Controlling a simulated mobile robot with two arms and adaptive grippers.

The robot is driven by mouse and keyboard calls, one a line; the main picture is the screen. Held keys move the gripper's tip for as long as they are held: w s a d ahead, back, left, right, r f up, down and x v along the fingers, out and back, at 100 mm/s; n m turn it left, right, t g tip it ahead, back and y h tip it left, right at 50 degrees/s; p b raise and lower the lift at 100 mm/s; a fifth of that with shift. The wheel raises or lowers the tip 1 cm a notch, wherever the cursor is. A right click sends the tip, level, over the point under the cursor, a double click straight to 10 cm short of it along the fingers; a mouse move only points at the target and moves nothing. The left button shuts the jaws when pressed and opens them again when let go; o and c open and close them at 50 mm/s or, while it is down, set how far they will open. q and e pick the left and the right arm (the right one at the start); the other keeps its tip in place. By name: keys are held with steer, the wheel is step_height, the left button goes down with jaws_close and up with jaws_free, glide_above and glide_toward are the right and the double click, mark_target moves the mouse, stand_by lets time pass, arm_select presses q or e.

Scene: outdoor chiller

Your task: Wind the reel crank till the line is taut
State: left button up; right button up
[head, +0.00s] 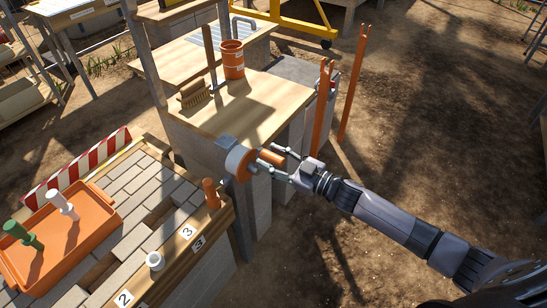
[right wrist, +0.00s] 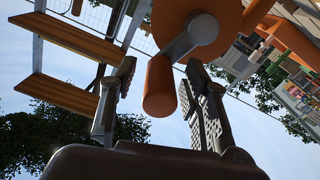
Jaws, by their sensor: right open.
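The reel (head: 238,162), with a pale drum and an orange face, is mounted at the front corner of the wooden-topped bench. Its orange crank handle (head: 270,157) sticks out to the right. In the right wrist view the handle (right wrist: 159,90) hangs from a grey crank arm (right wrist: 190,38) on the orange disc (right wrist: 212,22). My right gripper (head: 276,161) is open, with one finger on each side of the handle. In the right wrist view, gaps show between the handle and both fingers (right wrist: 160,75). I cannot make out the line. My left gripper is not in view.
A brush (head: 193,93) and an orange cup (head: 232,60) stand on the bench top (head: 240,108). Orange posts (head: 353,85) stand behind my right arm. A brick-topped table with an orange tray (head: 75,240) is at lower left. Open dirt ground lies right.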

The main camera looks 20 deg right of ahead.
steer(key=shift+c, duration=0.4)
jaws_close()
stand_by(0.5)
